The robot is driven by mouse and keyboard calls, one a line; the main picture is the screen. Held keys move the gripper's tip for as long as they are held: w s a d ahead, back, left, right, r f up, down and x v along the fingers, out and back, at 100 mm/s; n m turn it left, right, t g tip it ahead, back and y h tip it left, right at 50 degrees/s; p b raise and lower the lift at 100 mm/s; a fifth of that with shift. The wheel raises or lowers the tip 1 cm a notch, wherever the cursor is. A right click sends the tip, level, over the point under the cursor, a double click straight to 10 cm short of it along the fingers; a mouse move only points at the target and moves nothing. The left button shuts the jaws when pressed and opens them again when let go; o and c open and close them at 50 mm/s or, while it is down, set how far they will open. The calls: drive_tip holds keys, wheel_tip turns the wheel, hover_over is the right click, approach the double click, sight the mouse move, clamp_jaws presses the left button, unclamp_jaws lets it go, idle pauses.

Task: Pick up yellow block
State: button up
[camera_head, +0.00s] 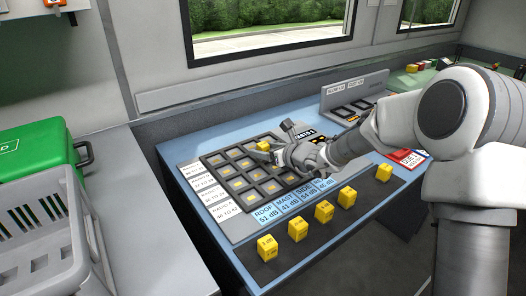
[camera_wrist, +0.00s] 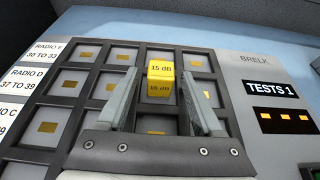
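A yellow block (camera_wrist: 160,82) marked "15 dB" stands between the two open fingers of my gripper (camera_wrist: 160,105) in the wrist view, with a gap on each side. It sits at the grid of dark square slots (camera_wrist: 62,105). In the head view my gripper (camera_head: 273,150) is low over this grid, and the yellow block (camera_head: 263,146) shows at its fingertips. Several other yellow blocks stand in a row along the front of the panel, such as the nearest one (camera_head: 267,247) and one farther right (camera_head: 384,172).
The blue console (camera_head: 215,262) has labels at its left and front edges. A green box (camera_head: 38,150) and a grey basket (camera_head: 40,230) stand on the left counter. A grey switch unit (camera_head: 352,92) stands at the back right. The window wall is behind.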

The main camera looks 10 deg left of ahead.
clamp_jaws()
